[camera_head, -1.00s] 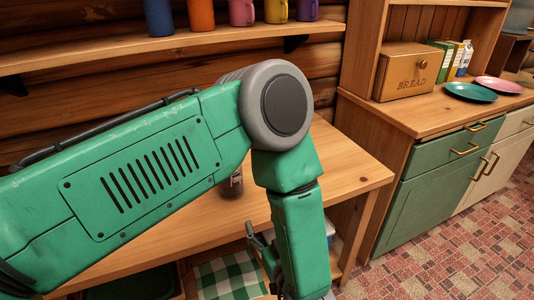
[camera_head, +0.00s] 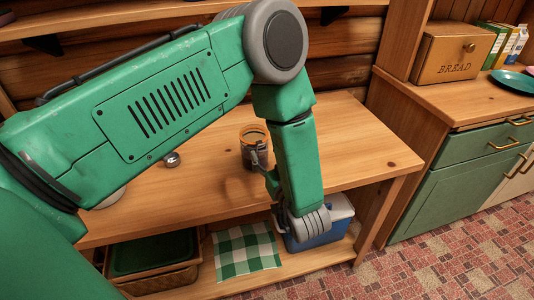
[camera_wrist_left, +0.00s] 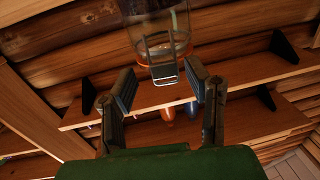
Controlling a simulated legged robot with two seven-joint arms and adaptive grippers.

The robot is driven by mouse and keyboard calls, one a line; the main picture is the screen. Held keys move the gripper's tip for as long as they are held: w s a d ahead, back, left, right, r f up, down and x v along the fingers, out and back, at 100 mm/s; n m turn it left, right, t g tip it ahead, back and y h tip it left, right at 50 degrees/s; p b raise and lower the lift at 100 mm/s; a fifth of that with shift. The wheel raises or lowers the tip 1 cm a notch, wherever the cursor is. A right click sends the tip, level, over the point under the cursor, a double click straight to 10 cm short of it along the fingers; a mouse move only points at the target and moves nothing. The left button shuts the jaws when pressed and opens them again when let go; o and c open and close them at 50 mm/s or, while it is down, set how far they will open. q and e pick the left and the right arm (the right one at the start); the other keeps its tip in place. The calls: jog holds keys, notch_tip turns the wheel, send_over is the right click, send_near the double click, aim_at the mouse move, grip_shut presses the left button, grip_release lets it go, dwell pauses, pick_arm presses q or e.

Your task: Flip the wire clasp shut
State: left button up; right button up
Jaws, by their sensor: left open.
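A glass jar (camera_head: 254,151) with an orange ring at its top stands upright on the wooden table, just behind my left forearm. In the left wrist view the jar (camera_wrist_left: 150,22) is at the top, with its orange ring and a wire clasp (camera_wrist_left: 164,72) in front of the fingers. My left gripper (camera_head: 262,166) is beside the near side of the jar, partly hidden by my forearm. In the left wrist view its fingers (camera_wrist_left: 161,87) are apart, one on each side of the clasp's lower end, with nothing between them seen gripped. My right gripper is out of view.
A small metallic thing (camera_head: 171,159) lies on the table (camera_head: 355,140) left of the jar. A blue and white cooler (camera_head: 322,228), a green checked cloth (camera_head: 247,249) and a basket (camera_head: 150,277) are on the shelf below. The table's right side is clear.

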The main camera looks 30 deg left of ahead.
pick_arm(q)
jog(key=shift+w+a+f, duration=0.1)
jog(key=shift+w+a, duration=0.1)
jog(key=shift+a, duration=0.75)
jog(key=shift+d, duration=0.35)
jog(key=c, duration=1)
jog(key=shift+d, duration=0.2)
jog(key=shift+r+p, duration=0.25)
jog(key=shift+p, duration=0.2)
jog(key=p, duration=0.1)
jog(key=a+g+h+p, duration=0.1)
jog(key=p, duration=0.1)
jog(key=shift+w+a+r+h, duration=0.1)
jog(key=shift+w+r+h, duration=0.1)
jog(key=shift+r+h, duration=0.1)
jog(key=shift+a+f+p, duration=0.1)
jog(key=shift+f+p, duration=0.15)
jog(key=shift+p, duration=0.1)
jog(key=shift+f+h, duration=0.1)
jog(key=shift+h, duration=0.2)
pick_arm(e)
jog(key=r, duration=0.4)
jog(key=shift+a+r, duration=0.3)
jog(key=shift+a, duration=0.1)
pick_arm(q)
jog(key=shift+d, duration=0.2)
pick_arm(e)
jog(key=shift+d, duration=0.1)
